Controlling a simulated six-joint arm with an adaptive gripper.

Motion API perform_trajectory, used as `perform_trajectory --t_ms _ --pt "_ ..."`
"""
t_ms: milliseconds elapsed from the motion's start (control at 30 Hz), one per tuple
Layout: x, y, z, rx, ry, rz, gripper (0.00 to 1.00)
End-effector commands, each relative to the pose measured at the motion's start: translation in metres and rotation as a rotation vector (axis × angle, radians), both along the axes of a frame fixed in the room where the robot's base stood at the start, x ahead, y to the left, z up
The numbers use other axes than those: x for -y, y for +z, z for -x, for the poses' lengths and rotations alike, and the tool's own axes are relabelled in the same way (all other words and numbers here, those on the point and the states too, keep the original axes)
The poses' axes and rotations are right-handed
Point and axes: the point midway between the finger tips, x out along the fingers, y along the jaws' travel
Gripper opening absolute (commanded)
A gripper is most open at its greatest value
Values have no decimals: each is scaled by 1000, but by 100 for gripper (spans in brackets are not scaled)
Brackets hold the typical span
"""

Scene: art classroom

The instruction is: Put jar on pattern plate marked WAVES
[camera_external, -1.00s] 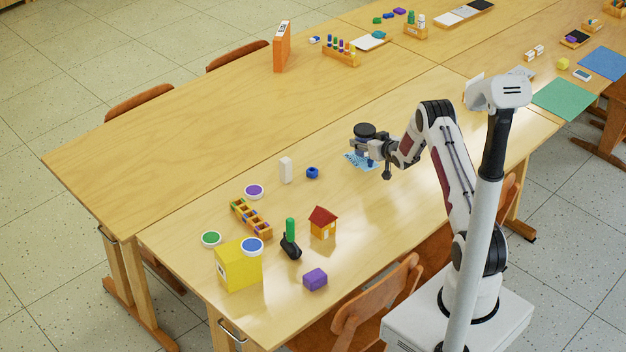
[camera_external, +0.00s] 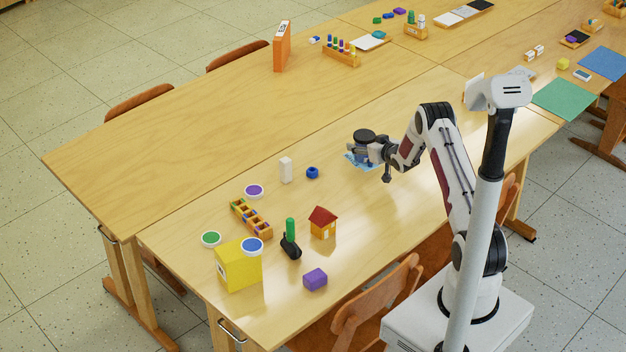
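The jar (camera_external: 364,136) has a wide dark lid and a bluish body that is partly hidden by my gripper. My gripper (camera_external: 366,151) is around the jar and appears shut on it, holding it upright. A light blue pattern plate (camera_external: 351,158) lies flat on the table under the jar. The jar and gripper cover much of it, and its lettering cannot be read now. The jar is at or just above the plate; I cannot tell whether they touch.
A blue ring-like piece (camera_external: 312,172) and a white block (camera_external: 286,170) stand left of the plate. Farther left are a wooden rack (camera_external: 251,217), a toy house (camera_external: 323,222), a yellow box (camera_external: 239,266) and a purple block (camera_external: 315,279). The table behind the plate is clear.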

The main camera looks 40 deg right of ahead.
Motion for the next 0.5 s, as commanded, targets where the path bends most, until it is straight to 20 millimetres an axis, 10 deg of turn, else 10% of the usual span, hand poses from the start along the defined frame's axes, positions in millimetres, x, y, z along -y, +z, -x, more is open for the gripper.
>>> perform_trajectory --t_ms 500 --pt "0 8 0 1 0 0 61"
